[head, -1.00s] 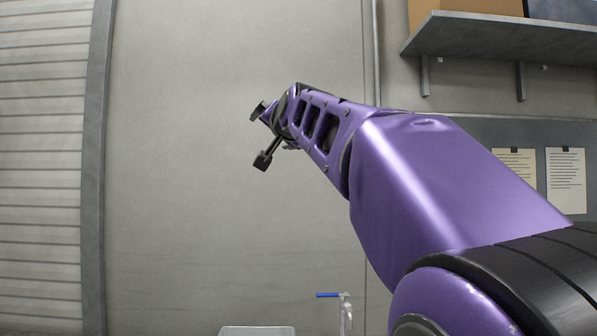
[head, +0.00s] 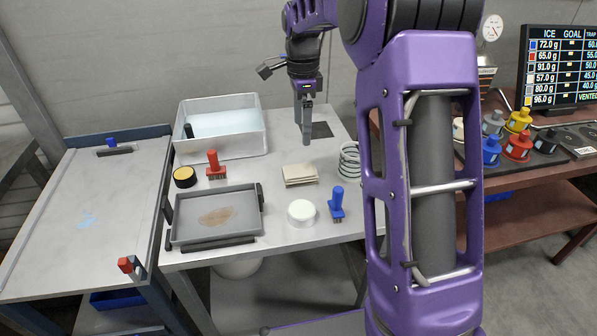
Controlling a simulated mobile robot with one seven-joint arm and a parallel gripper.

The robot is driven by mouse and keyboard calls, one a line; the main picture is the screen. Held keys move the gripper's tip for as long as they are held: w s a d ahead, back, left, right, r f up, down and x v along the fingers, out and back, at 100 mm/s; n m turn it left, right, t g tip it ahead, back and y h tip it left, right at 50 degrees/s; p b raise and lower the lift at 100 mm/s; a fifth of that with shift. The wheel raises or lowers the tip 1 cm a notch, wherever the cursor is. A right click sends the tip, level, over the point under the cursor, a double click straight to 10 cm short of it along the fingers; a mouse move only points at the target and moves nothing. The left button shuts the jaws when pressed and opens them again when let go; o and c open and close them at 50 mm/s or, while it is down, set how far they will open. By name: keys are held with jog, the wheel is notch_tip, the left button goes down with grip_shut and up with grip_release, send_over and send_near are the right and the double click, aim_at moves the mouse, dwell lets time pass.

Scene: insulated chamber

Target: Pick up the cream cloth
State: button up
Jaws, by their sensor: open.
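The cream cloth (head: 300,174) lies folded flat on the grey work table, right of the red-handled brush and behind the round white piece. My gripper (head: 306,137) points down above the table, behind the cloth in the picture and apart from it. It is open and empty; its fingers overlap from this side, so the gap between them is hard to see. No part of the cloth is hidden.
Around the cloth are a red brush (head: 214,165), a white round piece (head: 301,212), a blue brush (head: 337,205), a wire coil (head: 349,160) and a grey stained tray (head: 217,216). A white water-filled basin (head: 221,140) stands behind left.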

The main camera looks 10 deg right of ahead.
aim_at(300, 170)
notch_tip(300, 170, down, 15)
jog(key=shift+w+a+r+b, duration=0.15)
jog(key=shift+r+b, duration=0.05)
jog(key=shift+b, duration=0.75)
jog(key=shift+c, duration=0.3)
jog(key=c, duration=1.2)
jog(key=shift+r, duration=0.15)
notch_tip(300, 170, up, 10)
jog(key=shift+f+p, duration=0.1)
jog(key=shift+p, duration=0.6)
